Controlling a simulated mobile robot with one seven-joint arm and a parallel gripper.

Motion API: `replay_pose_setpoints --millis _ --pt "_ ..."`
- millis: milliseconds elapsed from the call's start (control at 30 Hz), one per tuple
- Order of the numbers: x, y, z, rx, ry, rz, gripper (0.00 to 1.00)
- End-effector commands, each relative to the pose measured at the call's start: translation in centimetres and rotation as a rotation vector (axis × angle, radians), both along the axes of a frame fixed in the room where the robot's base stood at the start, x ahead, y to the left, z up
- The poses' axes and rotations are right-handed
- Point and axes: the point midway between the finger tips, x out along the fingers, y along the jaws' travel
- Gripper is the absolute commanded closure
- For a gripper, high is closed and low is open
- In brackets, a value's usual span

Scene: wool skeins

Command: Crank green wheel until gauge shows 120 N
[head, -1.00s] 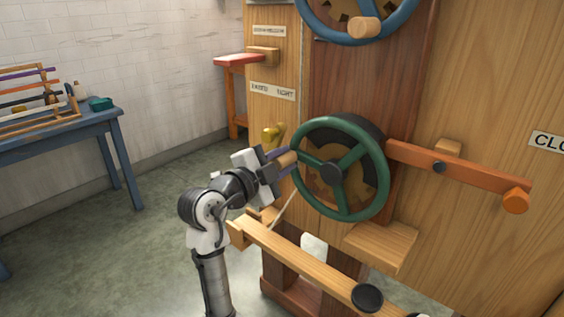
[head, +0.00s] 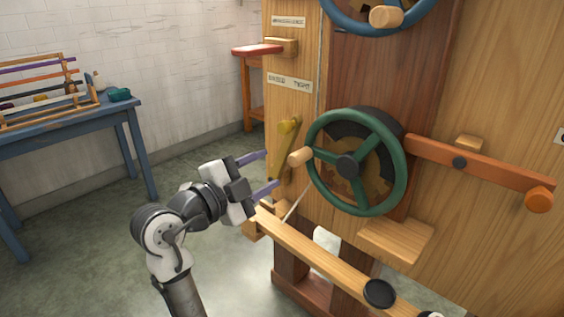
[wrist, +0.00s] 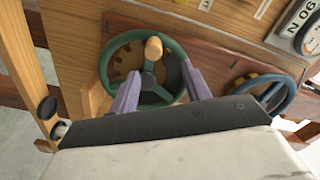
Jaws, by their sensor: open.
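The green wheel (head: 402,170) stands upright on the wooden machine, with a dark hub and a pale wooden knob (head: 301,156) on its left rim. My gripper (head: 271,169) is open and empty, left of the knob and apart from it, its two purple fingers pointing at the wheel. In the wrist view the green wheel (wrist: 108,62) and its knob (wrist: 153,48) lie ahead, beyond the fingers (wrist: 160,90). A gauge (wrist: 311,38) is cut off at the top right of the wrist view, beside a sign partly reading N; I cannot read its value.
A blue wheel (head: 421,14) is above the green one. An orange-brown lever (head: 490,165) juts right, and a wooden beam (head: 315,256) runs low in front. A brass-coloured lever (head: 285,143) is behind my fingers. A blue table (head: 75,125) stands left, with open floor between.

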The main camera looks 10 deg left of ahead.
Motion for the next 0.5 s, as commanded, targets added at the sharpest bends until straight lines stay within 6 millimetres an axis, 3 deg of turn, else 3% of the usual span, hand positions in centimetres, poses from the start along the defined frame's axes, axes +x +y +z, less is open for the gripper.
replay_pose_setpoints --millis 200,500 --pt "-2.1 1.5 0.0 -0.001 -0.001 0.0 0.52" --pt "-2.5 1.8 0.0 0.001 0.001 0.0 0.52"
